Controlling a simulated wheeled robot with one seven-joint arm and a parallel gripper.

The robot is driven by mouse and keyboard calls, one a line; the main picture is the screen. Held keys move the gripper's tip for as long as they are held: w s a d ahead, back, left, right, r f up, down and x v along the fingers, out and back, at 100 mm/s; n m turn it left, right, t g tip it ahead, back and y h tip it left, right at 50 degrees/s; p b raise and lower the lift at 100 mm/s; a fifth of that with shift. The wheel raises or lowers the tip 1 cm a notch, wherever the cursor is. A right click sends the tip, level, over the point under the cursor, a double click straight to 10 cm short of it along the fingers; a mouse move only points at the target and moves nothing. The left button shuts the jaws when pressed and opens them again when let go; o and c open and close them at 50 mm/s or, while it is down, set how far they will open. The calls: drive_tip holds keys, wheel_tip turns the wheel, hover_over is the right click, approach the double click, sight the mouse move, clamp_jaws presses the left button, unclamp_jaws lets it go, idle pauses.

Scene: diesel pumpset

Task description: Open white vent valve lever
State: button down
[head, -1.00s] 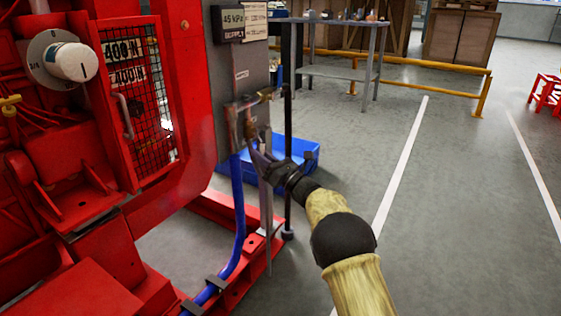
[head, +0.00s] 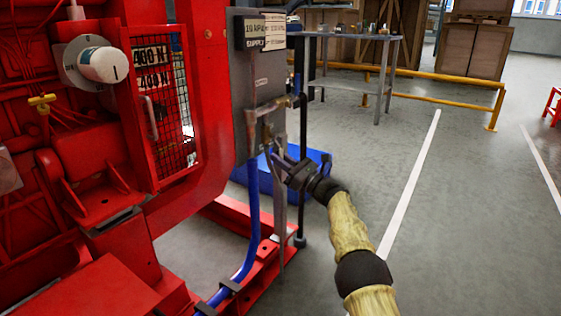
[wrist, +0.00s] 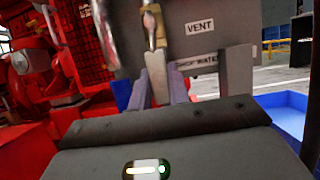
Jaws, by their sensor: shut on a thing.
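The white vent valve lever (wrist: 156,76) hangs down from a brass fitting (wrist: 149,28) in the wrist view, below and left of a VENT label (wrist: 200,27). My gripper (wrist: 157,92) has one finger on each side of the lever's lower part and is shut on it. In the head view my gripper (head: 274,153) reaches the pipework at the lower edge of the grey panel (head: 243,85). The lever is too small and partly hidden there to make out clearly.
The red pumpset (head: 100,215) fills the left. A blue hose (head: 252,215) runs down beside a dark post (head: 303,130). A blue bin (head: 318,160) stands behind my gripper.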

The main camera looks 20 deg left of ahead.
drive_tip(key=shift+a+f, duration=0.1)
drive_tip(key=shift+f, duration=0.05)
drive_tip(key=c, duration=1.5)
unclamp_jaws()
drive_tip(key=shift+o, duration=0.9)
drive_tip(key=p+v, duration=0.7)
drive_tip(key=v, duration=1)
drive_tip(key=shift+d, duration=0.3)
